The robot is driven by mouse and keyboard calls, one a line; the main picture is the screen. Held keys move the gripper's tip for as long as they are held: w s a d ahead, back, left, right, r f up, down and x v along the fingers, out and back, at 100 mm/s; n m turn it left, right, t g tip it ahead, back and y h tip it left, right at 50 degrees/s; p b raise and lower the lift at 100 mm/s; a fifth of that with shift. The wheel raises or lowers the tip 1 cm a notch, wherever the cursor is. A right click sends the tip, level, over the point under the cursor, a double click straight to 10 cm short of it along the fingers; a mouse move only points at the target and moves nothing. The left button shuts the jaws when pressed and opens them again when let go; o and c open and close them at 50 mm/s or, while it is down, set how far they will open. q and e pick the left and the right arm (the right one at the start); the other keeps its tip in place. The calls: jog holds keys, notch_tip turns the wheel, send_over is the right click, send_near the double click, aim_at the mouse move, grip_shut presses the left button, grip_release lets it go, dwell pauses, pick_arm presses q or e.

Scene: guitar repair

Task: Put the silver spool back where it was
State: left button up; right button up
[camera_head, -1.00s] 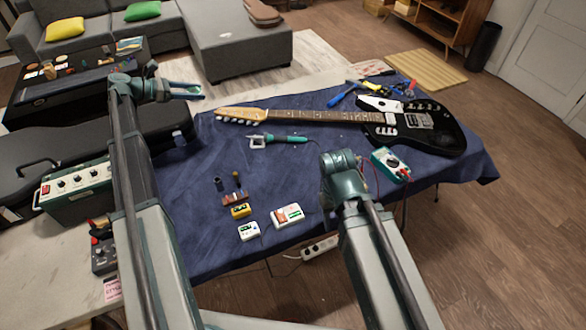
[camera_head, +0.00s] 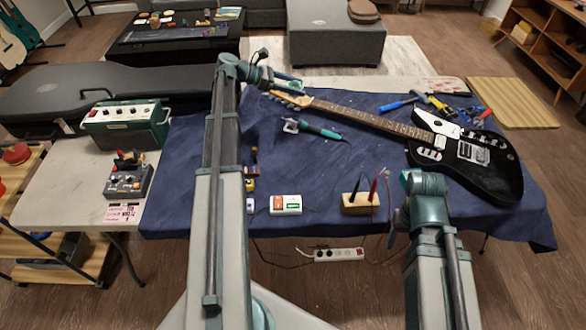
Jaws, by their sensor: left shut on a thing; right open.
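My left gripper (camera_head: 288,88) is at the far edge of the blue cloth, close to the guitar's headstock. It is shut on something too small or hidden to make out. I cannot pick out a silver spool anywhere, and I cannot tell whether it is the held thing. My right arm stands at the right of the table, its elbow in front of the guitar body. The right gripper's fingers are hidden behind the arm.
A black guitar (camera_head: 475,165) lies across the blue cloth (camera_head: 340,165). A soldering iron (camera_head: 318,130), pliers and screwdrivers, a red-and-white box (camera_head: 286,204) and a wooden block with probes (camera_head: 361,203) are around it. An amplifier (camera_head: 125,124) stands left.

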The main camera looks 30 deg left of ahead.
pick_arm(q)
jog(key=n+t+y+b, duration=0.1)
jog(key=b, duration=0.6)
send_over(289, 161)
notch_tip(289, 161, down, 10)
jog(key=r, duration=0.1)
notch_tip(289, 161, down, 10)
jog(key=b, duration=1)
jog(key=shift+d+f, duration=0.1)
jog(key=shift+f, duration=0.1)
pick_arm(e)
notch_tip(289, 161, down, 19)
jog(key=shift+f, duration=0.2)
jog(key=shift+f, duration=0.1)
pick_arm(q)
jog(key=shift+f+b, duration=0.2)
jog(key=shift+b, duration=0.15)
jog(key=o, duration=1.4)
jog(key=shift+o, duration=0.2)
jog(key=shift+r, duration=0.15)
